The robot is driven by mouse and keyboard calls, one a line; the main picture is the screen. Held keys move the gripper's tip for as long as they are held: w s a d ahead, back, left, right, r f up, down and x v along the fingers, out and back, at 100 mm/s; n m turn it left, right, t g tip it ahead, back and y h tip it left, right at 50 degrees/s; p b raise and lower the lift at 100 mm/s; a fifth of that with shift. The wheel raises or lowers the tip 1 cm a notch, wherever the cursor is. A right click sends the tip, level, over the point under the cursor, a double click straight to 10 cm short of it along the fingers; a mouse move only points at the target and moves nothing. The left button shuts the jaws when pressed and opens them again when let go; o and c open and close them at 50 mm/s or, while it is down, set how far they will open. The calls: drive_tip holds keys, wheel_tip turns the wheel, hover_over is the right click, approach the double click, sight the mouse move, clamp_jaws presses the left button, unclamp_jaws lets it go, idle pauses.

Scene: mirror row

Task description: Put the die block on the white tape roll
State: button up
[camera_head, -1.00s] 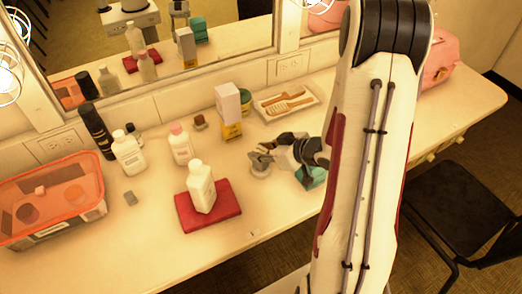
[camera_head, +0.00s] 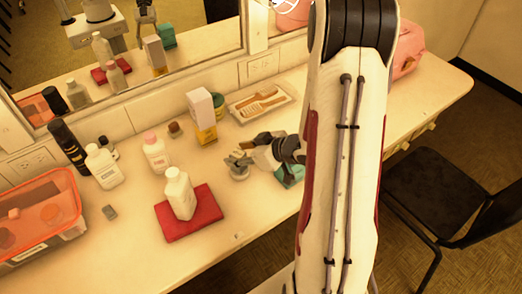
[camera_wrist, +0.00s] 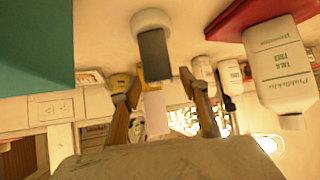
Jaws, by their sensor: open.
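In the wrist view, a dark grey block (camera_wrist: 155,54), which I take for the die block, stands against a round white tape roll (camera_wrist: 152,18) on the table. It looks as if it rests on the roll, but I cannot see the contact clearly. My gripper (camera_wrist: 160,80) is open, its two fingers apart on either side of the block's outer end. In the head view, my gripper (camera_head: 246,154) is low over the table at the roll (camera_head: 239,176), right of the red book. The fingers hide most of the block there.
A white bottle (camera_head: 179,192) stands on the red book (camera_head: 205,212). A teal object (camera_head: 291,172) is close beside my gripper. The orange-lidded container (camera_head: 45,240) is far left. Front table is clear.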

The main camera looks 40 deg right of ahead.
drive_tip(key=v, duration=1.1)
drive_tip(key=shift+r, duration=0.1)
idle(0.6)
drive_tip(key=w+d+r+h, duration=0.3)
drive_tip(key=d+r+h, duration=0.1)
drive_tip(key=r+h, duration=0.15)
wheel_tip(320, 180, up, 8)
drive_tip(key=s+a+m+g+h, duration=0.1)
drive_tip(key=s+a+m+h, duration=0.1)
drive_tip(key=s+m+h, duration=0.1)
drive_tip(key=s+a+r+g+y, duration=0.1)
drive_tip(key=s+a+y, duration=0.1)
drive_tip(key=s+a, duration=0.6)
drive_tip(key=s+a+r+m+g+y, duration=0.1)
drive_tip(key=s+a+r+g+y, duration=0.1)
drive_tip(key=s+a, duration=0.6)
drive_tip(key=shift+a, duration=1.05)
